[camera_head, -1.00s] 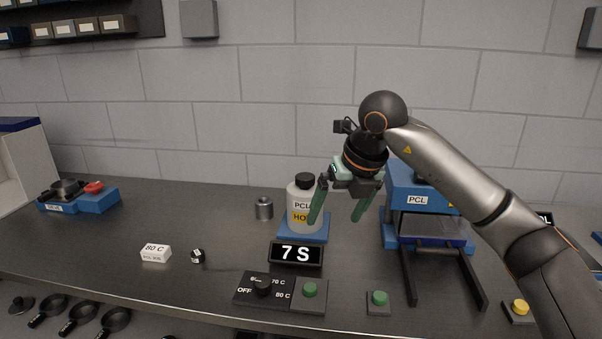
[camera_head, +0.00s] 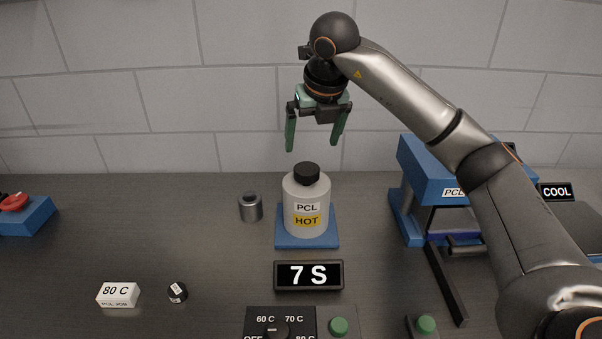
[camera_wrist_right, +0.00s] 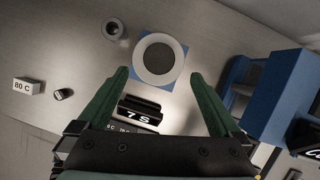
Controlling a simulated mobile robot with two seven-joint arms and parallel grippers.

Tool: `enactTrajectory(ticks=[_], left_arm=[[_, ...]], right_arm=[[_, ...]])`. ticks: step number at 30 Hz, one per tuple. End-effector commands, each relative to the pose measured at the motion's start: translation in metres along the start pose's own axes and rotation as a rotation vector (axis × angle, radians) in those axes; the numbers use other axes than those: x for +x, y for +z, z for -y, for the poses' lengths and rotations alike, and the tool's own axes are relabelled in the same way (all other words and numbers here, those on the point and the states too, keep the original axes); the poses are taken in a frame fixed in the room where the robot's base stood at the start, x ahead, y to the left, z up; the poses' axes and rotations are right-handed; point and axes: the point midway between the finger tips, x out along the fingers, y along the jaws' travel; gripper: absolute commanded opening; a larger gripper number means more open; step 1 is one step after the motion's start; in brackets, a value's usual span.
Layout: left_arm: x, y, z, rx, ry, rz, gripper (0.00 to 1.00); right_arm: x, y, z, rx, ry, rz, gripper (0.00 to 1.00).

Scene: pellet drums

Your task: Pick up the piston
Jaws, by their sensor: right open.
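No part is labelled as the piston. A small grey metal cylinder (camera_head: 250,207), which may be it, stands upright on the dark bench left of the bottle; it also shows in the wrist view (camera_wrist_right: 113,29), with a round opening or recess on top. My right gripper (camera_head: 313,147) is open and empty, pointing down above and behind the black cap of the white PCL HOT bottle (camera_head: 306,208). In the wrist view the green fingers of the right gripper (camera_wrist_right: 165,75) are spread wide, with the bottle ahead between them. My left gripper is out of view.
The bottle stands on a blue pad (camera_head: 307,242). A 7 S display (camera_head: 308,275) and a dial panel (camera_head: 281,322) lie in front. A blue press (camera_head: 430,170) stands right, partly behind my arm. An 80 C block (camera_head: 118,295) and small black cylinder (camera_head: 177,293) sit left.

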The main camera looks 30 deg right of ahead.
Motion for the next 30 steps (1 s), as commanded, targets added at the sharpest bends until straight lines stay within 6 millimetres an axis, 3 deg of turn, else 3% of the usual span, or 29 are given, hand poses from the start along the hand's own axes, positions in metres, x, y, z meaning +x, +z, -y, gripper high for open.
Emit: enactTrajectory(ticks=[6, 14, 21, 30], left_arm=[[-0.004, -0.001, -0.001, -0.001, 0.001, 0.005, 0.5], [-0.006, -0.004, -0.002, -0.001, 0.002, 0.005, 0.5], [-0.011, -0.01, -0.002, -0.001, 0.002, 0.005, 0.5], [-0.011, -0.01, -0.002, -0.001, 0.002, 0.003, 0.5]], right_arm=[[0.038, -0.001, 0.0, -0.001, -0.002, -0.004, 1.0], [0.059, -0.001, 0.0, -0.001, -0.001, -0.004, 1.0], [0.094, -0.002, -0.001, 0.0, -0.001, -0.003, 1.0], [0.102, -0.002, -0.002, -0.002, 0.0, 0.0, 1.0]])
